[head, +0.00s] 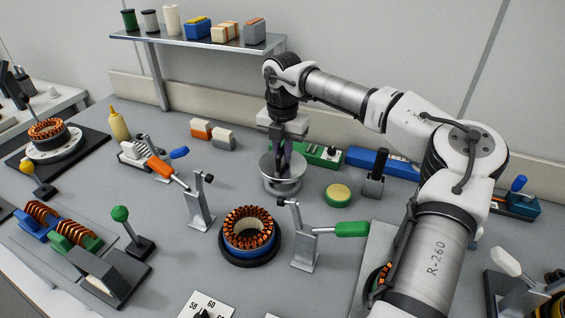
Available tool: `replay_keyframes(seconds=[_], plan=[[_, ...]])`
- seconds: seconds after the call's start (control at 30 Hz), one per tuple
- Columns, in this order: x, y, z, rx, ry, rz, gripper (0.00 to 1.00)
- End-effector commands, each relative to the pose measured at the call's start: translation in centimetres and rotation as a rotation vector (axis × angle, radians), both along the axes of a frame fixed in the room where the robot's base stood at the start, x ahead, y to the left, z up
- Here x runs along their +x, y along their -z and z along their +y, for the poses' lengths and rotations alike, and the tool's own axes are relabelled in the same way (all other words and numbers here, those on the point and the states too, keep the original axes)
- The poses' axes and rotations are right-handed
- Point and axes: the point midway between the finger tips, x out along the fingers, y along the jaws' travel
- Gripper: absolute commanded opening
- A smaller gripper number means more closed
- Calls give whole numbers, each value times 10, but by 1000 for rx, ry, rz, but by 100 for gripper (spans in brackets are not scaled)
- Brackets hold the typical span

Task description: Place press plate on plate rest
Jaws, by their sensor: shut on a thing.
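The press plate (269,165) is a grey metal disc at the middle of the head view, behind the stator. My gripper (285,151) points down over it and is shut on it, at what looks like its central grip; the fingers partly hide that grip. The plate looks level. Directly below it is a round grey metal base (283,187), which looks like the plate rest. The plate hides most of this base, and I cannot tell whether the two touch or a small gap remains.
A stator with orange windings (250,230) stands in front, between toggle clamps with an orange handle (160,168) and a green handle (351,229). A green-yellow round tin (338,194) and a dark block with a lever (373,188) stand to the right. Small blocks (212,133) lie behind left.

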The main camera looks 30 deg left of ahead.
Motion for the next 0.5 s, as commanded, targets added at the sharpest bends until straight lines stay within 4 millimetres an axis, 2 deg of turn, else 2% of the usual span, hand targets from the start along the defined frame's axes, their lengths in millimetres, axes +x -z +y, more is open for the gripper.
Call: replay_keyframes(seconds=[0.17,0.4,0.5], plan=[[-1,10,0,1,0,2,0],[-1,42,0,1,0,1,0],[0,46,0,1,0,0,0]])
